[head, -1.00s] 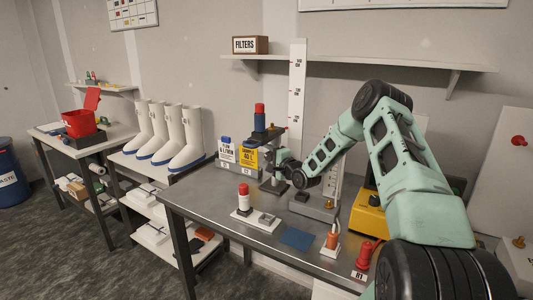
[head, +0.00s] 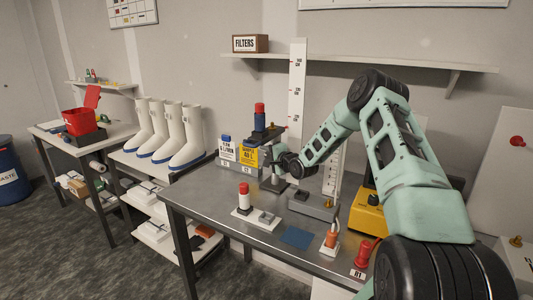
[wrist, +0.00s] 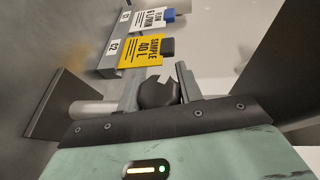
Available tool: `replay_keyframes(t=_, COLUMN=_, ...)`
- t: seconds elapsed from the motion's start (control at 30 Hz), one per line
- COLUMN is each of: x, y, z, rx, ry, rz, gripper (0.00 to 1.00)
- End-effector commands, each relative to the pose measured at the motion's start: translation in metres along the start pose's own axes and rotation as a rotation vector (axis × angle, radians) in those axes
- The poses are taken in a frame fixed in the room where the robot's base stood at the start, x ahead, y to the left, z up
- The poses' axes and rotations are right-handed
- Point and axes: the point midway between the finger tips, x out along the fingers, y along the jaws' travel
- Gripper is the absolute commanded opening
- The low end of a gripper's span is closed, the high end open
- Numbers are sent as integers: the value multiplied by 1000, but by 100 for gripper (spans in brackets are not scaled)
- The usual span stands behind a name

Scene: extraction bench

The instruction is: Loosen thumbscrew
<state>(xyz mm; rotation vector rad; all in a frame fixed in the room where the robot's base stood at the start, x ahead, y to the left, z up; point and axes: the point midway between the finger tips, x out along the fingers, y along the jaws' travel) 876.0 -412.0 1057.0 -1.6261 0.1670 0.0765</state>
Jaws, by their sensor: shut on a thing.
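The thumbscrew (wrist: 158,93) is a dark, rounded knob seen close up in the wrist view. My gripper (wrist: 160,88) is shut on it, with one finger on each side. In the head view my gripper (head: 279,161) is at the post of a stand on the bench, and the knob is too small and covered to make out. The stand carries a dark holder (head: 262,134) with a blue and red cylinder (head: 260,114) upright on top. In the wrist view the stand's pale post (wrist: 92,109) and dark base (wrist: 60,108) lie to the left.
A yellow sample card (head: 248,157) and a white flow card (head: 228,149) stand close left of the stand. A red-and-white bottle (head: 244,198), a grey block (head: 314,206), an orange item (head: 331,238) and a yellow box (head: 368,214) occupy the bench (head: 205,196). Its front left is clear.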

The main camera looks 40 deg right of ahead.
Motion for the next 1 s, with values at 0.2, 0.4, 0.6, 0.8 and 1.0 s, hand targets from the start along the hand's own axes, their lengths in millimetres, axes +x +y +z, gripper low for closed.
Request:
replay_keyframes(t=0.2, x=0, y=1, z=1, rx=-69, ry=-1, rz=166, gripper=13)
replay_keyframes(t=0.4, x=-1, y=4, z=0, rx=-88, ry=-1, rz=214, gripper=13)
replay_keyframes(t=0.6, x=-1, y=4, z=0, rx=-87, ry=0, rz=213, gripper=13)
replay_keyframes(t=0.8, x=-1, y=4, z=0, rx=-87, ry=0, rz=212, gripper=57)
replay_keyframes(t=1.0, x=-1, y=4, z=0, rx=-87, ry=0, rz=211, gripper=57)
